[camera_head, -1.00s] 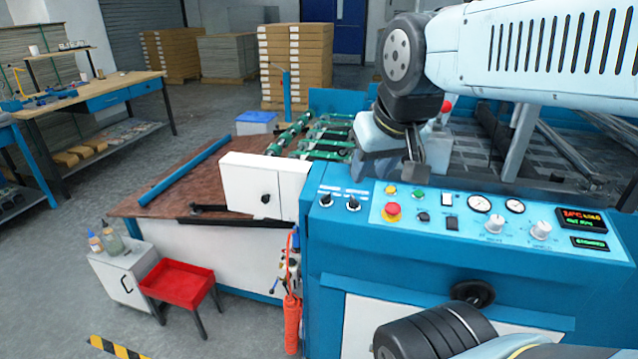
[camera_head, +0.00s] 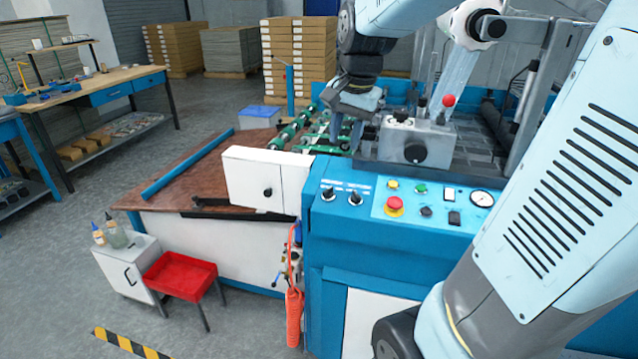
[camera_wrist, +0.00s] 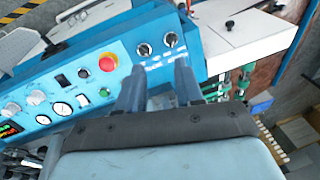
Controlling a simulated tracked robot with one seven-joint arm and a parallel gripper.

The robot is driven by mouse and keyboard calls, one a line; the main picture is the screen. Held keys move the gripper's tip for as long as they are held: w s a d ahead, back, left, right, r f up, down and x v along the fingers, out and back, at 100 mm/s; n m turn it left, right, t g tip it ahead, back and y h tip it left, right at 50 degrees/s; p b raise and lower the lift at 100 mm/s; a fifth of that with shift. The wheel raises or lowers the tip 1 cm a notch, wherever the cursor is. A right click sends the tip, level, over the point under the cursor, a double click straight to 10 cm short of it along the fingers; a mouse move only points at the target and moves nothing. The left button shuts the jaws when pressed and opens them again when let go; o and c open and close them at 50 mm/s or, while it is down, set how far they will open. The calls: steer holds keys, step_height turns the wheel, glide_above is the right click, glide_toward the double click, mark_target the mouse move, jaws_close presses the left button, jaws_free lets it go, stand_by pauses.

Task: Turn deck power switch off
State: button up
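The blue control panel (camera_head: 400,215) carries two black rotary knobs with small white labels I cannot read. The left knob (camera_head: 328,194) and right knob (camera_head: 355,198) also show side by side in the wrist view (camera_wrist: 171,40), (camera_wrist: 143,49). A white rocker (camera_head: 449,193) and a dark rocker (camera_head: 454,218) sit further right. I cannot tell by label which is the deck power switch. My gripper (camera_head: 346,130) is open and empty, above and behind the panel's left end. In the wrist view its two fingers (camera_wrist: 160,65) point toward the knobs, apart from them.
A red mushroom button (camera_head: 394,206) sits right of the knobs, with yellow and green buttons and a gauge (camera_head: 482,198). A grey box with a red-topped lever (camera_head: 420,140) stands close to my gripper. A white box (camera_head: 265,180) is left of the panel. My arm hides the panel's right part.

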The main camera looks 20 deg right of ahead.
mark_target(328, 188)
steer(key=w+f+m+g, duration=0.2)
steer(key=w+f+m, duration=0.2)
steer(key=w, duration=0.4)
steer(key=f, duration=0.9)
steer(key=w+f, duration=0.1)
steer(key=f, duration=0.4)
steer(key=shift+a, duration=0.1)
steer(key=shift+c, duration=0.3)
